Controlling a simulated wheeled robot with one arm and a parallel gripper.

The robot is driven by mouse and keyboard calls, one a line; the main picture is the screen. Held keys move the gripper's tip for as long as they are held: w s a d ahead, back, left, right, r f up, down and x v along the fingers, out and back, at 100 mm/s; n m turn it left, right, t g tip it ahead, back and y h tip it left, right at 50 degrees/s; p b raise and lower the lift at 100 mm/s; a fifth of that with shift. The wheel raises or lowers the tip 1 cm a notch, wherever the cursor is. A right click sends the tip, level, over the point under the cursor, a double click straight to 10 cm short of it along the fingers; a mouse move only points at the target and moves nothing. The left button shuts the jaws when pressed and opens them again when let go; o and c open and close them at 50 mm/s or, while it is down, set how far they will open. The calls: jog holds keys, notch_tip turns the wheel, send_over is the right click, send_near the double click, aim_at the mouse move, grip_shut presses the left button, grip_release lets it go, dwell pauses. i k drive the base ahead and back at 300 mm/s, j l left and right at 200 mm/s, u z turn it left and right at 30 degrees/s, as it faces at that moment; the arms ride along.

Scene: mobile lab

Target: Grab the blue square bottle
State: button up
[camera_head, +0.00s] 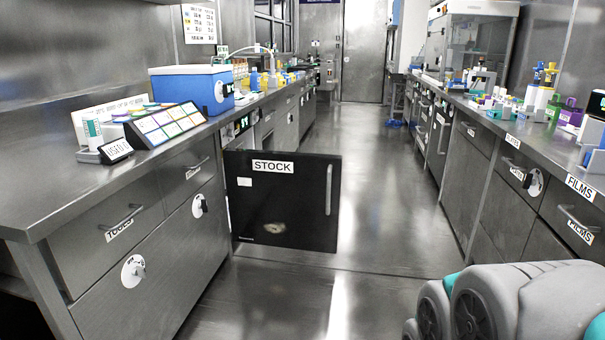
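I cannot pick out a blue square bottle for certain. On the right bench, small blue-topped items (551,72) stand upright toward the back, too small to tell their shape. A blue object (590,146) sits at the right picture edge, partly cut off. Part of my grey and teal arm fills the bottom right corner. My gripper is not in view.
A black door marked STOCK (283,200) stands open into the aisle from the left bench (60,205). A blue box with a white lid (192,90) is on that bench. Drawers line the right bench.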

aim_at(255, 85)
jog(key=i+z, duration=0.45)
jog(key=i, duration=2.15)
jog(key=i+l+u, duration=0.15)
jog(key=i, duration=0.3)
jog(key=i+l, duration=0.1)
jog(key=i, duration=0.4)
jog(key=i+u, duration=0.25)
jog(key=u, duration=0.2)
jog(key=i+l+u, duration=0.2)
jog(key=u, duration=0.25)
jog(key=i+l+u, duration=0.25)
jog(key=u, duration=0.15)
jog(key=i+l+u, duration=0.2)
jog(key=u, duration=0.25)
jog(key=i+l+u, duration=0.1)
jog(key=l+u, duration=0.35)
jog(key=i+l+u, duration=0.1)
jog(key=l+u, duration=0.15)
jog(key=i+l+u, duration=0.1)
jog(key=l+u, duration=0.15)
jog(key=l, duration=0.15)
jog(key=l+u, duration=0.25)
jog(key=i+l, duration=0.05)
jog(key=l, duration=0.05)
